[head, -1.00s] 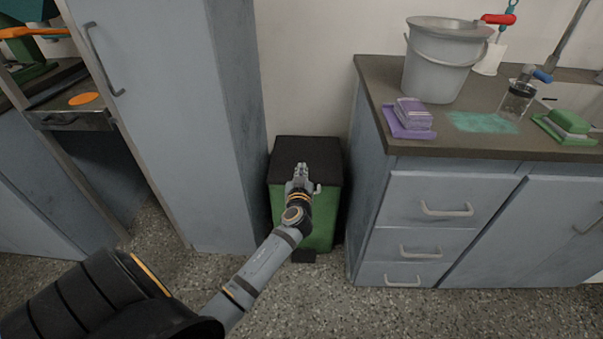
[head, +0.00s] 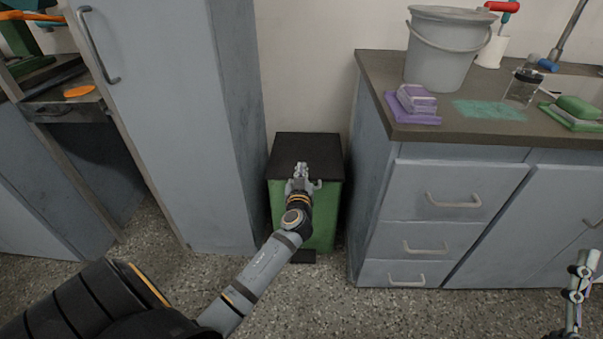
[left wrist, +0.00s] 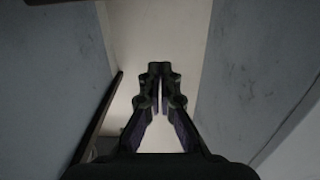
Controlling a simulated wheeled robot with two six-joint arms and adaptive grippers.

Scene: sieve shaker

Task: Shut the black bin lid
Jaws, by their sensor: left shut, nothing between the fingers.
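The black bin lid (head: 308,148) lies flat on top of the green bin (head: 326,215), which stands on the floor between the tall cabinet and the counter. I see no gap under the lid, but my arm hides part of its front edge. My left gripper (head: 300,168) is shut and empty, over the front part of the lid. I cannot tell whether it touches the lid. The left wrist view shows its fingers (left wrist: 160,72) close together. My right gripper (head: 588,258) shows at the lower right, far from the bin; its jaws are too small to read.
A tall grey-blue cabinet (head: 172,120) stands close left of the bin. The counter (head: 450,132) and its drawers (head: 440,190) stand close right. The floor in front is clear.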

